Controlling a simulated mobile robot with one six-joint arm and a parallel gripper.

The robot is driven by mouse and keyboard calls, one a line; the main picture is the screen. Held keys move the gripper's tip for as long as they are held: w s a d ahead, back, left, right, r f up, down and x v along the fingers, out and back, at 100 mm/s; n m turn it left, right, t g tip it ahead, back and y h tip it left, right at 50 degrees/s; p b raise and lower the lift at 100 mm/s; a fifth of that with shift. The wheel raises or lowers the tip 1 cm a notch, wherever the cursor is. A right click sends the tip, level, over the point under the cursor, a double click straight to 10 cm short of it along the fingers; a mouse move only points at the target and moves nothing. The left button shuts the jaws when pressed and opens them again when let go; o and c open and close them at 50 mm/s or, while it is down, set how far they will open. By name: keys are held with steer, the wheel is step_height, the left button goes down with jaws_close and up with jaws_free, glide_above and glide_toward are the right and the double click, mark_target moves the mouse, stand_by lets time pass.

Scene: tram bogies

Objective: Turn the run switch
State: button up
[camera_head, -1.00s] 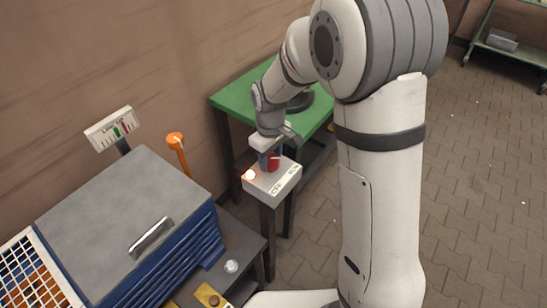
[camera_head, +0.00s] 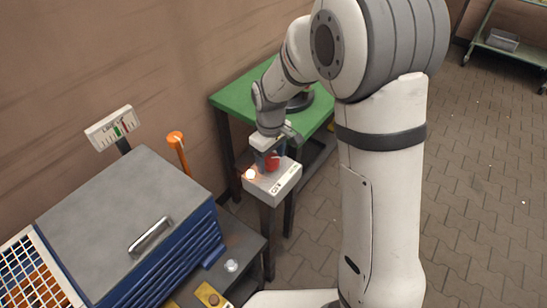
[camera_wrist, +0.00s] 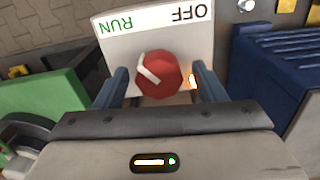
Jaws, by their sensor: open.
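The run switch is a red round knob (camera_wrist: 158,74) with a white pointer bar, on a light grey control box (camera_wrist: 110,48). In the wrist view, green RUN is at the left and black OFF at the right, both upside down. The pointer slants to the upper left, towards RUN. My gripper (camera_wrist: 162,84) is open, with one blue finger on each side of the knob; a gap shows on both sides. In the head view, my gripper (camera_head: 268,157) is over the box (camera_head: 277,187) and partly hides the red knob (camera_head: 273,163).
A lit lamp (camera_head: 249,174) sits on the box's left corner. A green table (camera_head: 240,90) stands behind it. A blue cabinet with a grey lid (camera_head: 120,210) and an orange post (camera_head: 178,150) are at the left. The paved floor at the right is mostly clear.

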mark_target(271, 158)
step_height(271, 158, up, 8)
steer(key=shift+f, duration=0.2)
stand_by(0.5)
